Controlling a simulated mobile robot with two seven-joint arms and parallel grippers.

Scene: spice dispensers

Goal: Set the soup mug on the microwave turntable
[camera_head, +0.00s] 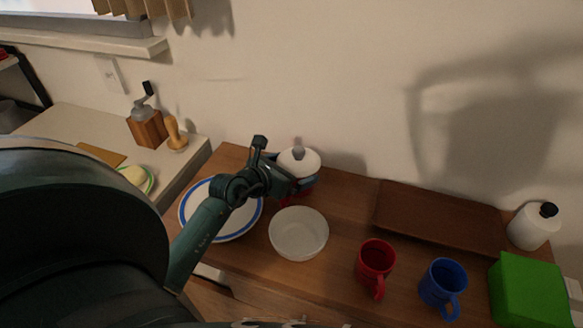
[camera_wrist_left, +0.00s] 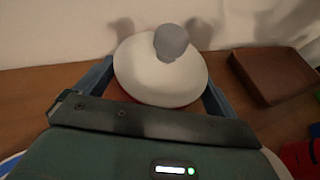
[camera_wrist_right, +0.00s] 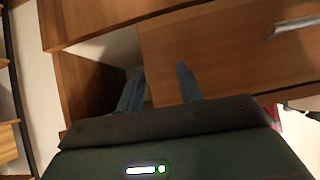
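A red vessel, likely the soup mug, stands at the back of the wooden counter under a domed white lid (camera_head: 299,160) with a grey knob. The lid also shows in the left wrist view (camera_wrist_left: 150,80), with a little red below it. My left gripper (camera_head: 302,186) reaches the vessel from the front, one finger on each side. The lid hides whether the fingers touch it. My right gripper (camera_wrist_right: 159,88) is open and empty in front of wooden cabinet fronts. No microwave or turntable is in view.
A blue-rimmed plate (camera_head: 240,222) and a white bowl (camera_head: 299,234) are near the left arm. A red mug (camera_head: 376,262), a blue mug (camera_head: 443,284), a brown tray (camera_head: 440,215), a green box (camera_head: 528,292) and a white bottle (camera_head: 533,227) stand to the right.

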